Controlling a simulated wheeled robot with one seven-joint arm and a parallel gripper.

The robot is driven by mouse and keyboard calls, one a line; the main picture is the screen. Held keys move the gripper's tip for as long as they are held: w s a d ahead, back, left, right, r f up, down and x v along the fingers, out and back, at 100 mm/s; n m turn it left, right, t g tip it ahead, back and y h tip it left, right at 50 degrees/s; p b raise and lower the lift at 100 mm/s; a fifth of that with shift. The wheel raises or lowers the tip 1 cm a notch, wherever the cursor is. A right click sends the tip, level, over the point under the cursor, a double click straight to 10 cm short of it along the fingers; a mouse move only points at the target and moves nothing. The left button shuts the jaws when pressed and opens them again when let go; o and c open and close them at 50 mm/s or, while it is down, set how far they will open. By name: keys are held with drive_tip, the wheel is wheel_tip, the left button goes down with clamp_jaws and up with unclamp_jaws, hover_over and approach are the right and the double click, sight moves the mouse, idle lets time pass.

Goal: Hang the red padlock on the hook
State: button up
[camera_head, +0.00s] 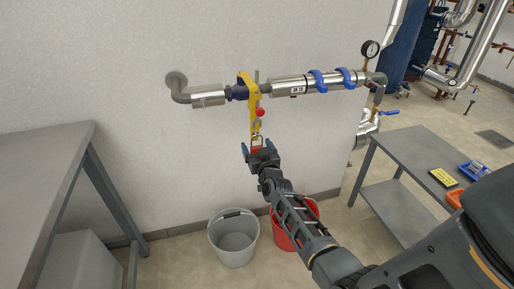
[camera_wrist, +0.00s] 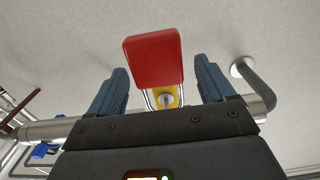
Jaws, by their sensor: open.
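The red padlock (camera_wrist: 154,60) has its body between the two fingers of my gripper (camera_wrist: 160,68) in the wrist view, with a gap on each side. My gripper is open and does not appear to touch it. The padlock's metal shackle shows against the yellow hook (camera_wrist: 168,95). In the head view, my gripper (camera_head: 259,148) is just below the yellow valve bracket (camera_head: 252,100), and the padlock (camera_head: 256,149) is mostly hidden by it. The shackle appears to hang on the lower end of the bracket; the exact contact is too small to tell.
The pipe (camera_head: 300,86) with blue clamps runs along the wall above my gripper. A grey bucket (camera_head: 233,240) and a red bucket (camera_head: 279,238) stand on the floor below. A grey table (camera_head: 35,165) is at left; a grey cart (camera_head: 400,160) is at right.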

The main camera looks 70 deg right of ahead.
drive_tip(key=shift+a, duration=0.1)
drive_tip(key=b+v, duration=0.1)
drive_tip(key=v, duration=0.6)
drive_tip(key=shift+s+a, duration=0.15)
drive_tip(key=shift+s, duration=0.15)
drive_tip(key=s+a+n+t+y, duration=0.2)
drive_tip(key=s+a+y, duration=0.15)
drive_tip(key=a, duration=1.05)
drive_tip(key=s+a+n+t+y, duration=0.1)
drive_tip(key=s+a+n+y, duration=0.3)
drive_tip(key=a, duration=1)
drive_tip(key=s+a+r+n+y, duration=0.2)
drive_tip(key=s+a+r+y, duration=0.1)
drive_tip(key=s+a+r, duration=0.2)
drive_tip(key=s+a+r+n+y, duration=0.2)
drive_tip(key=s+a+r, duration=0.4)
drive_tip(key=s, duration=0.6)
wheel_tip(320, 180, up, 3)
drive_tip(key=shift+f+y, duration=0.1)
drive_tip(key=shift+y, duration=0.55)
